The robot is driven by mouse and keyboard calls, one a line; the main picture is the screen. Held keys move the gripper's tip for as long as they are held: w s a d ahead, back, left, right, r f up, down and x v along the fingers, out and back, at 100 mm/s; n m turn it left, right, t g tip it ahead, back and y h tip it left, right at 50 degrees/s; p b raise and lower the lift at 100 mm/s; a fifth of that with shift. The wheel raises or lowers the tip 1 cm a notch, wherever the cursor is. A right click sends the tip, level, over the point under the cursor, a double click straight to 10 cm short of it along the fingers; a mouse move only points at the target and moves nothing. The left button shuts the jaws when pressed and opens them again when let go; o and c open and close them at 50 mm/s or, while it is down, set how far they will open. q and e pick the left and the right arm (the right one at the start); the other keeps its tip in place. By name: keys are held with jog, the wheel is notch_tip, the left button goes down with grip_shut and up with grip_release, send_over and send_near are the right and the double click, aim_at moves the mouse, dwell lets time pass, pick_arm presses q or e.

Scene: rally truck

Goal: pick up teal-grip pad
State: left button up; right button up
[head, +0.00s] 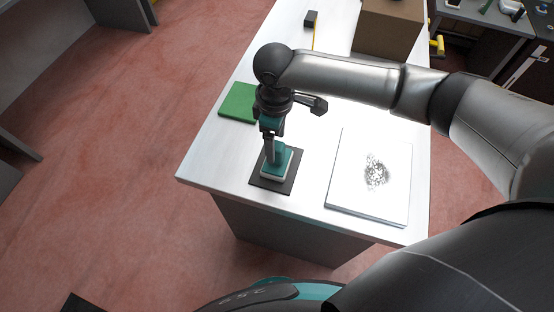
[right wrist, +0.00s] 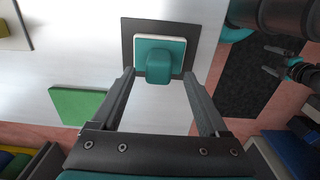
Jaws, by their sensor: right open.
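The teal-grip pad (head: 281,160) has a teal handle on a pale block and sits on a dark square mat (head: 284,184) near the front left of the white table. In the right wrist view the pad (right wrist: 160,62) lies just beyond and between the fingertips, on the mat (right wrist: 128,32). My right gripper (right wrist: 157,82) is open, with a finger on each side of the teal handle and nothing held. In the head view my right gripper (head: 270,150) points down over the pad and hides part of it. My left gripper is not in the head view.
A green block (head: 238,102) lies left of the arm. A white board with a dark speckled print (head: 345,190) lies to the right. A cardboard box (head: 388,30) and a small dark block (head: 311,18) stand at the table's back. The table's front edge is close to the mat.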

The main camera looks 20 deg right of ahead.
aim_at(278, 171)
notch_tip(278, 171, down, 5)
jog(key=shift+d+f+b, duration=0.15)
jog(key=shift+f+b, duration=0.05)
jog(key=shift+b, duration=0.15)
grip_shut()
dwell(0.6)
jog(key=shift+r, duration=0.1)
